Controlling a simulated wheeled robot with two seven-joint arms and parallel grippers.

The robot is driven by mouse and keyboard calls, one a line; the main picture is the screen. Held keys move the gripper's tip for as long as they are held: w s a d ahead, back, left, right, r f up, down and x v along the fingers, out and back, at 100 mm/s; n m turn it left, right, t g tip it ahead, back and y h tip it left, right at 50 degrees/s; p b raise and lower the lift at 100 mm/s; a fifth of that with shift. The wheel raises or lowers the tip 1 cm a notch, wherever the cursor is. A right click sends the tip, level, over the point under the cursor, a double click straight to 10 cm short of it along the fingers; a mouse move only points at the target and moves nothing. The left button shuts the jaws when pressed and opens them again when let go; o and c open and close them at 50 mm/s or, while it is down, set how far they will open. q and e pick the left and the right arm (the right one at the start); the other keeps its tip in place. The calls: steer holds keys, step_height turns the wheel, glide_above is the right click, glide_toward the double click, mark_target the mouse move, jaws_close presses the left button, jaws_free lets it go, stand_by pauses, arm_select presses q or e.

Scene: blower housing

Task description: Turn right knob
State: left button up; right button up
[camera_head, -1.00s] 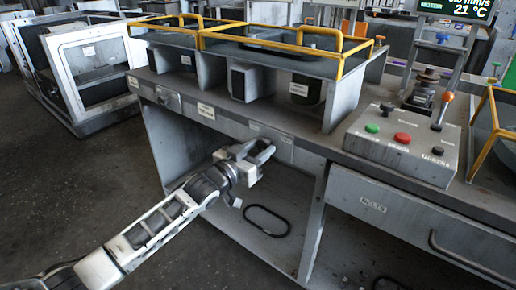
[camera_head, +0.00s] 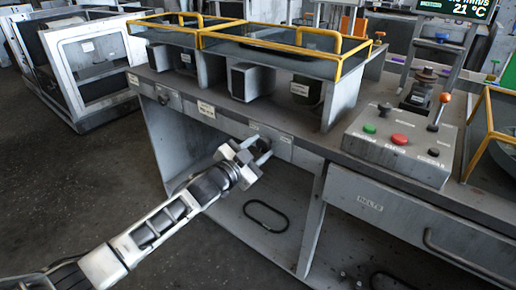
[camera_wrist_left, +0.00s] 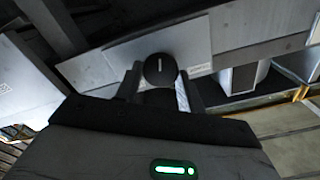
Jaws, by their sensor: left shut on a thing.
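The right knob (camera_wrist_left: 160,68) is a round black knob with a pale mark line, set on a grey plate on the bench front. The mark stands nearly upright in the left wrist view. My left gripper (camera_head: 262,148) is at the bench front under the table top and is shut on this knob. In the left wrist view a finger of the left gripper (camera_wrist_left: 160,88) lies on each side of the knob. In the head view the gripper hides the knob. My right gripper is not in view.
Another small knob (camera_head: 163,98) sits farther left on the bench front. A control box (camera_head: 400,145) with green, red and black buttons stands on the bench at right. A black belt loop (camera_head: 266,217) lies on the lower shelf. Yellow rails (camera_head: 270,45) frame the covers above.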

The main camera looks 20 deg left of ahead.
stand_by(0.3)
arm_select(q)
steer(key=o, duration=1)
steer(key=shift+c, duration=0.2)
steer(key=shift+s+a, duration=0.2)
steer(key=shift+s, duration=0.3)
steer(key=v, duration=1.5)
steer(key=shift+p, duration=0.35)
